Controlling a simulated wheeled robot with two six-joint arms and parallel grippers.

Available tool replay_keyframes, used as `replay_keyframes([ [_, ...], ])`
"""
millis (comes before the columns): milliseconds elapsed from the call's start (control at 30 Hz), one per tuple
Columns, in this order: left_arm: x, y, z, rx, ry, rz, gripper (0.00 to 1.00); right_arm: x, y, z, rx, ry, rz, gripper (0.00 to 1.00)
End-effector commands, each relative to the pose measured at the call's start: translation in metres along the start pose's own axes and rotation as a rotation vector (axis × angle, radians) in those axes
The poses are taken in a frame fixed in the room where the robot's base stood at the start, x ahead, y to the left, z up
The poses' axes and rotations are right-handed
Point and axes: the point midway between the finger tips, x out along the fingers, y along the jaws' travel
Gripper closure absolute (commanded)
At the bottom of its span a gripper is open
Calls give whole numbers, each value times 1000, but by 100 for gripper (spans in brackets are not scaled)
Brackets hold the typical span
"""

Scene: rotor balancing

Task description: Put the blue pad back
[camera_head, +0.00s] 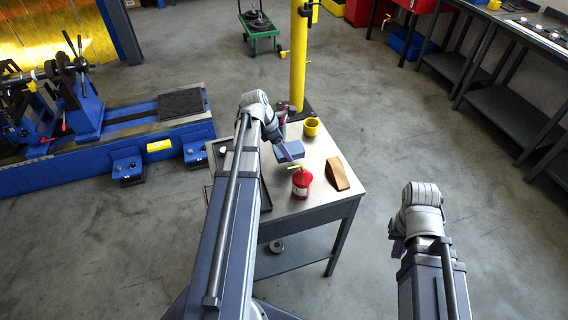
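The blue pad (315,146) shows as a flat blue-grey block over the back middle of the small metal-topped table (318,192). My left arm reaches over the table's left side, and its gripper (290,151) points down beside the pad's left end. They look very close or touching; I cannot tell whether the fingers grip the pad or whether it rests on the table. My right gripper (396,242) hangs over bare floor, right of the table. Its fingers are small and partly hidden by the wrist, so their opening is unclear.
On the table stand a red bottle (301,182) with a yellow nozzle, a brown wedge block (337,173), a yellow cup (311,127) and a dark tray (221,155). A yellow post (298,55) rises behind. A blue machine (100,150) stands left, workbenches (488,75) right.

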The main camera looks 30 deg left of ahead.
Motion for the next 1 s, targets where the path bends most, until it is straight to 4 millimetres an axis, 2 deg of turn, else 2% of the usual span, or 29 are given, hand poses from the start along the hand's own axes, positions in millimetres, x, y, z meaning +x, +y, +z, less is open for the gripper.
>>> replay_keyframes([
  [33, 5, 0, -2, 0, 0, 0, 64, 6, 0, 0, 0, 0, 0, 100],
  [267, 9, 0, -4, 1, 0, 0, 64, 9, -1, -1, 0, 0, 0, 100],
  [567, 39, 0, -16, 1, 0, 0, 64, 42, -4, -2, 0, 0, 0, 100],
  [933, 40, 0, -16, 1, 0, 0, 64, 43, -4, -2, 0, 0, 0, 100],
  [967, 39, 0, -16, 1, 0, 0, 18, 42, -4, -2, 0, 0, 0, 100],
  [1000, 39, 0, -16, 1, 0, 0, 13, 42, -4, -2, 0, 0, 0, 100],
])
